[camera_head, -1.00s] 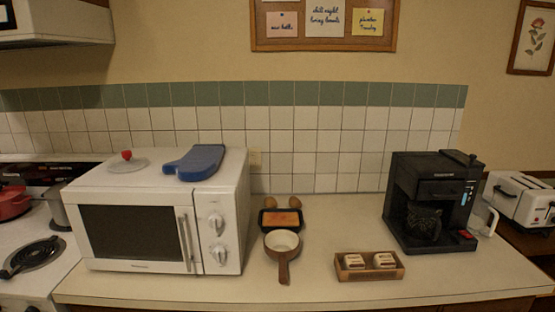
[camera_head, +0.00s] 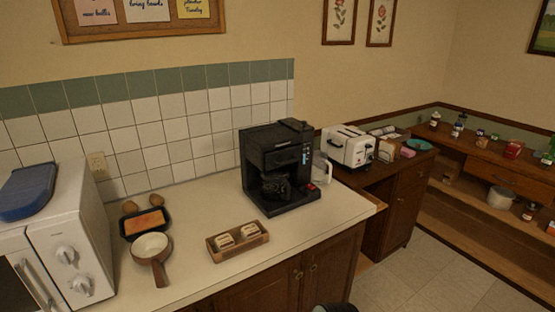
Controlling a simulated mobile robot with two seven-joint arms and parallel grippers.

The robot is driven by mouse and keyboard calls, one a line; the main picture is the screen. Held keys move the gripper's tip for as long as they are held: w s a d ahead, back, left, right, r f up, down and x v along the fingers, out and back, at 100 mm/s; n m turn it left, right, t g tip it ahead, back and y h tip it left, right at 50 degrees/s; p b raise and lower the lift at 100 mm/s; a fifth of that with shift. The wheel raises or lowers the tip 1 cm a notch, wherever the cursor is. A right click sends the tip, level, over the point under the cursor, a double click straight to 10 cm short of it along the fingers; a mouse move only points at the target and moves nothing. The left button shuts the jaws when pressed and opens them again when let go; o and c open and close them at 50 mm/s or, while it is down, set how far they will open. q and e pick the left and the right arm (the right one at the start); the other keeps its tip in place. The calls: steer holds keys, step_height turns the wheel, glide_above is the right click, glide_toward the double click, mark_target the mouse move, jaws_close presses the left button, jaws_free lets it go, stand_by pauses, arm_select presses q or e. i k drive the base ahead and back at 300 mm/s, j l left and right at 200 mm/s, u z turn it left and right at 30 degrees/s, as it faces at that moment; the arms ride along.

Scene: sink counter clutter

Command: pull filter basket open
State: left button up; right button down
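The black coffee maker (camera_head: 268,142) stands upright on the counter (camera_head: 205,222), near its right end. The filter basket (camera_head: 283,160) is the black section in its upper front, and it looks closed. Below it a dark carafe or cup-like shape (camera_head: 276,187) sits in the bay, hard to make out. A red switch shows at the lower right of the base. Neither of my grippers can be made out. A small dark rounded shape at the bottom edge may be part of my arm.
A wooden tray (camera_head: 238,250) with two small blocks lies in front and left of the coffee maker. A pan (camera_head: 151,247) and a black dish (camera_head: 144,224) sit farther left, by the microwave (camera_head: 70,240). A white toaster (camera_head: 348,147) stands on the cabinet to the right.

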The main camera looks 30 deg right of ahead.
mark_target(275, 158)
steer(key=l+u, duration=0.15)
steer(key=l, duration=1)
steer(key=k+l+u, duration=0.2)
steer(key=l, duration=0.9)
steer(key=i, duration=0.1)
